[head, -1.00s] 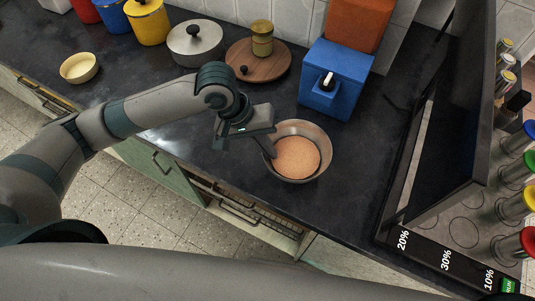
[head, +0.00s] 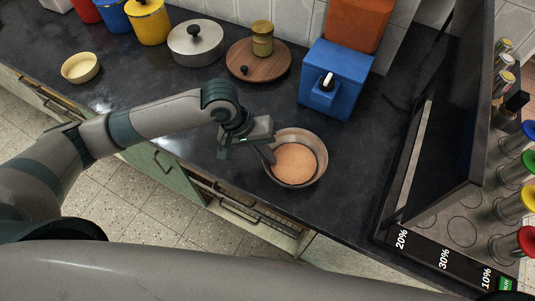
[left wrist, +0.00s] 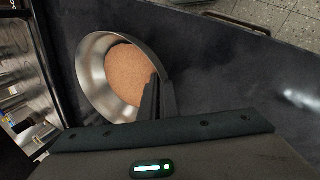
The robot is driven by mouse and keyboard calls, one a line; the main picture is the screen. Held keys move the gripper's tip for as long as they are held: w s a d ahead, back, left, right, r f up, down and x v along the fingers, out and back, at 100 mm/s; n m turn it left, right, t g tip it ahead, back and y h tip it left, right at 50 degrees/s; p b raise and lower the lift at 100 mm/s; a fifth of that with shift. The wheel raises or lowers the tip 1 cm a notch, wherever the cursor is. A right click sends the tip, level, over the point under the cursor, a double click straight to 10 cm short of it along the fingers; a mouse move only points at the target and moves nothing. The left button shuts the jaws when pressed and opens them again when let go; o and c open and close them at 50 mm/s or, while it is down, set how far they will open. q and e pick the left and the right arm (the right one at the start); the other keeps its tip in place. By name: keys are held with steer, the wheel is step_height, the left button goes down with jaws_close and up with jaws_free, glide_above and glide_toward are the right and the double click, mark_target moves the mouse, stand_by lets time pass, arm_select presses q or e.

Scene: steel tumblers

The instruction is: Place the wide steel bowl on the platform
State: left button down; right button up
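The wide steel bowl (head: 313,148) is on or just above the dark counter, in the middle of the head view. A round tan-brown surface fills its inside bottom. My left gripper (head: 268,155) is at the bowl's left rim, with its fingers close together on the wall. In the left wrist view the bowl (left wrist: 93,75) opens toward the camera, and the fingers (left wrist: 158,98) meet its near rim, closed on it. I cannot tell whether the bowl's base touches the counter. A round wooden board (head: 275,72) lies behind; whether it is the platform is unclear. My right gripper is not in view.
On the board stand a small olive-gold jar (head: 262,40) and a dark knob. A blue box (head: 335,80) stands behind the bowl, and a lidded steel pot (head: 195,45) is left of the board. A dark panel (head: 440,120) and a hob are right.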

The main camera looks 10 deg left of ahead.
arm_select(q)
steer(key=c, duration=2)
jaws_free()
steer(key=b+v, duration=0.1)
steer(key=v, duration=1.1)
steer(key=shift+s, duration=0.1)
